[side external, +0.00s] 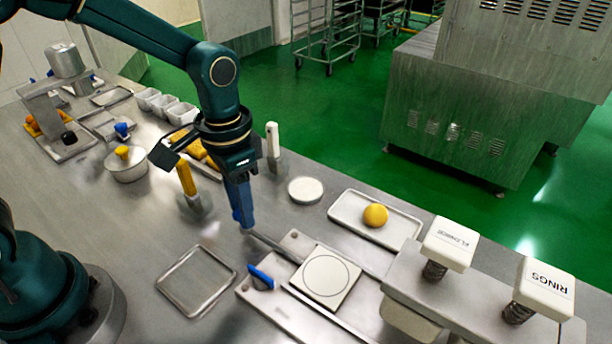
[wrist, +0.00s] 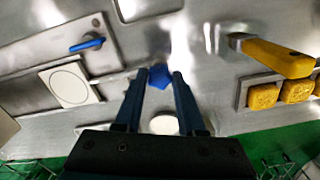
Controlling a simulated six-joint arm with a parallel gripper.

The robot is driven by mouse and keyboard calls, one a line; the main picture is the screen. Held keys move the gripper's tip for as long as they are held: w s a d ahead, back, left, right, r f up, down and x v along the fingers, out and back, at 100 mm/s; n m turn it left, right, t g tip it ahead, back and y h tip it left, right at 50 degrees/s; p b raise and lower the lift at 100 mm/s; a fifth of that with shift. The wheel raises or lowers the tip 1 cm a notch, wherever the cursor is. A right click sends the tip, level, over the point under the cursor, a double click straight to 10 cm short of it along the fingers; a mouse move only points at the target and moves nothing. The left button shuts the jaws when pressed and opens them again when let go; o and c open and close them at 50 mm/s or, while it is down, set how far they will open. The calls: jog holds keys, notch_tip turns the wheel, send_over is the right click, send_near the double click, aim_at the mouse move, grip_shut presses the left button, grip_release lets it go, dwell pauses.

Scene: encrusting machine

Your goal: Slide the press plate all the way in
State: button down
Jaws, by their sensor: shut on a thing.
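The press plate (side external: 326,277) is a pale square with a circle marked on it. It lies on a metal base with rails, left of the press heads, and also shows in the wrist view (wrist: 68,87). A metal rod (side external: 272,246) runs from the plate to a blue knob (wrist: 158,76). My gripper (side external: 243,224) points down at the rod's outer end. In the wrist view its fingers (wrist: 159,80) are shut on the blue knob. In the side view the gripper hides the knob.
Two white blocks, one lettered RINGS (side external: 545,286) and one reading like FLOWER (side external: 449,243), stand on springs over a metal bridge. A blue lever (side external: 261,277) sits on the base. A tray with a yellow ball (side external: 375,215) lies behind. An empty tray (side external: 197,281) lies in front.

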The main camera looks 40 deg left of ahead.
jog(key=shift+d, duration=0.1)
send_over(330, 279)
dwell(0.6)
jog(key=c, duration=0.5)
grip_release()
jog(key=shift+r, duration=2.6)
